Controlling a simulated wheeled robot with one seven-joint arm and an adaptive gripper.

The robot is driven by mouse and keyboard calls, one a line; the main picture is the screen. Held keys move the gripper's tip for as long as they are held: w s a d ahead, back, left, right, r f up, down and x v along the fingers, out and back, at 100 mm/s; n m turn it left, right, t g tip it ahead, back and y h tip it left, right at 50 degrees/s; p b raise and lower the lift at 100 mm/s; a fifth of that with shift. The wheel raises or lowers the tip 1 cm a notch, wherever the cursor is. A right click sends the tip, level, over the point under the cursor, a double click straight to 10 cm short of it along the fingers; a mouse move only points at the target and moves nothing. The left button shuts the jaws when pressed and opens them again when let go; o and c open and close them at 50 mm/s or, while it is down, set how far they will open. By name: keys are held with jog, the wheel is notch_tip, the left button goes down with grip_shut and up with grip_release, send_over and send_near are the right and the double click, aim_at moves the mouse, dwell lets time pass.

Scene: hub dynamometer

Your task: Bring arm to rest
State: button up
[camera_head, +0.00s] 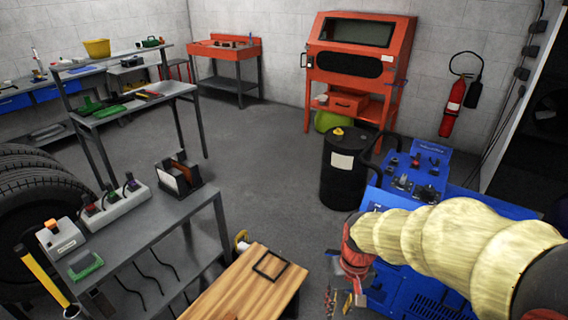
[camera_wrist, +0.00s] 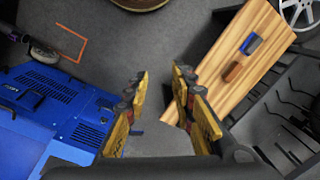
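My arm, in a pale yellow ribbed sleeve, reaches in from the right of the head view. My gripper (camera_head: 347,294) hangs low in front of the blue machine (camera_head: 425,172), pointing down. In the wrist view, the two yellow-and-black fingers of my gripper (camera_wrist: 160,75) stand apart with only grey floor between them. It is open and empty. The blue machine (camera_wrist: 40,88) lies to the left of the fingers there, and a wooden bench top (camera_wrist: 262,50) lies to the right. I see no contact with either.
The wooden bench (camera_head: 235,290) carries a dark rectangular frame. A black drum (camera_head: 345,185) stands behind my gripper. A grey table (camera_head: 150,235) with a switch box is at the left. An orange cabinet (camera_head: 350,75) stands at the back wall. The middle floor is clear.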

jog(key=s+d+r+t+p, duration=0.1)
jog(key=s+r+t, duration=0.1)
jog(key=s+r, duration=0.2)
jog(key=s+d+r+t+p, duration=0.1)
jog(key=s+r, duration=0.3)
jog(key=r, duration=0.5)
jog(key=s+d+r+t+h, duration=0.1)
jog(key=s+d+r+t, duration=0.2)
jog(key=r, duration=0.4)
jog(key=shift+s+r+p, duration=0.3)
jog(key=shift+s+p, duration=0.1)
jog(key=shift+o, duration=0.3)
